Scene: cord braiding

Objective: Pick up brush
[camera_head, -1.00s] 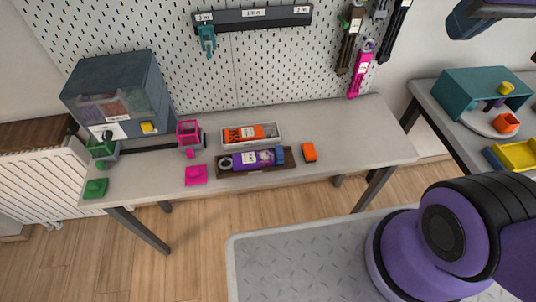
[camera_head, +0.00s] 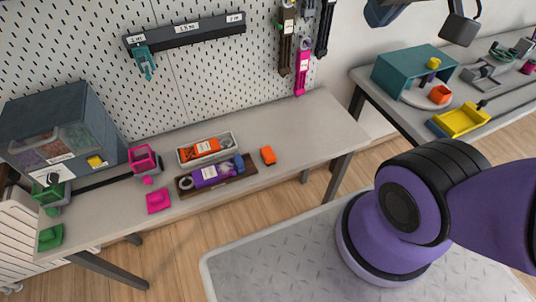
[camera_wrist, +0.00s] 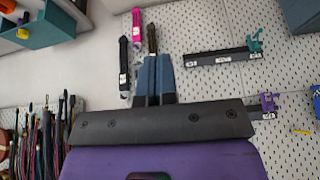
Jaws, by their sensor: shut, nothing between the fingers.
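I cannot tell for certain which thing is the brush. Tools hang on the pegboard: a brown one (camera_head: 287,42), a magenta one (camera_head: 302,72) and a black one (camera_head: 324,28). In the wrist view the brown tool (camera_wrist: 152,38) shows just beyond the tips of my gripper (camera_wrist: 152,60), beside the magenta one (camera_wrist: 137,24) and the black one (camera_wrist: 123,56). My gripper's blue-grey fingers are shut together with nothing held. Whether they touch the brown tool is unclear.
The grey bench (camera_head: 310,140) carries a white tray (camera_head: 182,159) with an orange item, a brown tray (camera_head: 240,182) with a purple item, and small coloured blocks. A second bench at right holds a teal box (camera_head: 405,66) and a yellow tray (camera_head: 462,120).

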